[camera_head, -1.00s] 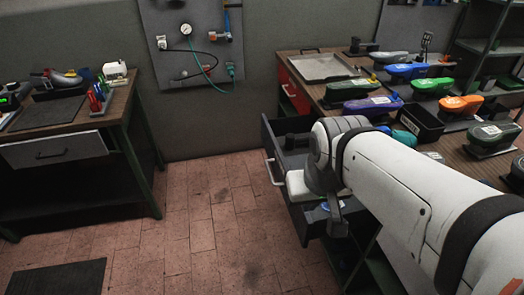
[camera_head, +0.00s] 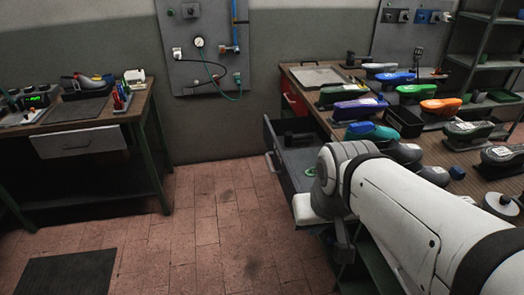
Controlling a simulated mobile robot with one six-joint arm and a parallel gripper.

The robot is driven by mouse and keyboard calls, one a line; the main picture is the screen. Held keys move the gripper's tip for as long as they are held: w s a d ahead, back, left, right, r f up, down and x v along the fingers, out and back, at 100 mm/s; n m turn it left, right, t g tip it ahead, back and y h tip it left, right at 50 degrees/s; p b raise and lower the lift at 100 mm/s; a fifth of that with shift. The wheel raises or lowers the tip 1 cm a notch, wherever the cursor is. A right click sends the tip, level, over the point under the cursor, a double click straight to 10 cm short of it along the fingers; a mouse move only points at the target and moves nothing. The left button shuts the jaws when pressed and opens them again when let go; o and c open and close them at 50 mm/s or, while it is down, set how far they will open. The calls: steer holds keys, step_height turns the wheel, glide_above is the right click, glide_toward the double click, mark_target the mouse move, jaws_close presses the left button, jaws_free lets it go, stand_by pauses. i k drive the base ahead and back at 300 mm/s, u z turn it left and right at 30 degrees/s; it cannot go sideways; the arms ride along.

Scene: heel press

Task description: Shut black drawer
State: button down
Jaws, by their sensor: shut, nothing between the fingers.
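The black drawer (camera_head: 284,168) stands pulled out of the left side of the right-hand workbench (camera_head: 460,165), with its pale bar handle on the front facing left. A dark item lies inside it. My white arm comes in from the lower right and covers the near part of the drawer. My gripper (camera_head: 344,250) shows only partly, as a dark piece below the wrist. It looks shut and empty, in front of the drawer's near side. Whether it touches the drawer cannot be told.
A red drawer (camera_head: 294,98) sits farther back in the same bench. Shoe lasts, a tray and a black bin stand on its top. Another bench (camera_head: 137,97) with a grey drawer (camera_head: 79,142) is at the left. The tiled floor between the benches is clear, except for a dark mat (camera_head: 68,274).

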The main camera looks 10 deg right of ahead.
mark_target(304, 158)
steer(key=z, duration=0.2)
steer(key=i, duration=0.85)
steer(key=z, duration=0.55)
steer(key=k, duration=1.35)
steer(key=u, duration=0.8)
steer(key=i, duration=0.95)
